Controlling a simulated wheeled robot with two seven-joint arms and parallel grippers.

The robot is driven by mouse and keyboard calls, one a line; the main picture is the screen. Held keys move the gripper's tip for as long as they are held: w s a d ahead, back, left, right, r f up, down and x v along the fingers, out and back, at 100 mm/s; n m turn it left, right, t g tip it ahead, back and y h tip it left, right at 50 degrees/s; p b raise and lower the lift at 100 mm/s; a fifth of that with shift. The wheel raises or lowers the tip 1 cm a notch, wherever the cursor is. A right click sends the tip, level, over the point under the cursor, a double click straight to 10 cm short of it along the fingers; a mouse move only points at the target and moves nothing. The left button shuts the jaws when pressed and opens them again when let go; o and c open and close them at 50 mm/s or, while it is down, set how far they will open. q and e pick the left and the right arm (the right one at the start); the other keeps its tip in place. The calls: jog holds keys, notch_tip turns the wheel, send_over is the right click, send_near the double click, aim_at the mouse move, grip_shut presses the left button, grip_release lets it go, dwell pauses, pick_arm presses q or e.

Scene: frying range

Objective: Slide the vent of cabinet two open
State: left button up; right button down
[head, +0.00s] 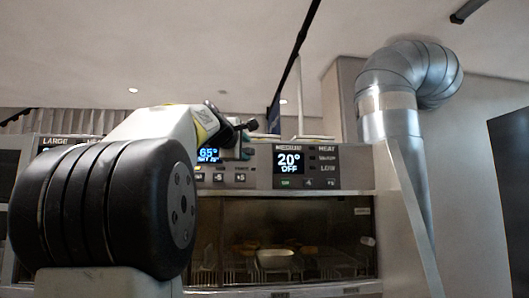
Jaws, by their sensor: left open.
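A heated cabinet unit (345,190) runs across the middle, with a control strip above a glass-fronted compartment. One display panel (306,166) reads 20° OFF, under the label MEDIUM. Another display (208,155) reads 65° and is partly hidden by my left arm. My left gripper (246,125) is open, small and dark in the view, in front of the top edge of the cabinet near the 65° display. Whether it touches anything cannot be told. I cannot clearly make out the vent or its slider. My right gripper is not in view.
Behind the glass sits a pale tray (274,258). A dark panel (510,190) stands at the far right. My left arm blocks much of the left side.

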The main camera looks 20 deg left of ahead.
pick_arm(q)
jog(key=shift+s+d, duration=0.15)
jog(key=shift+s, duration=2.45)
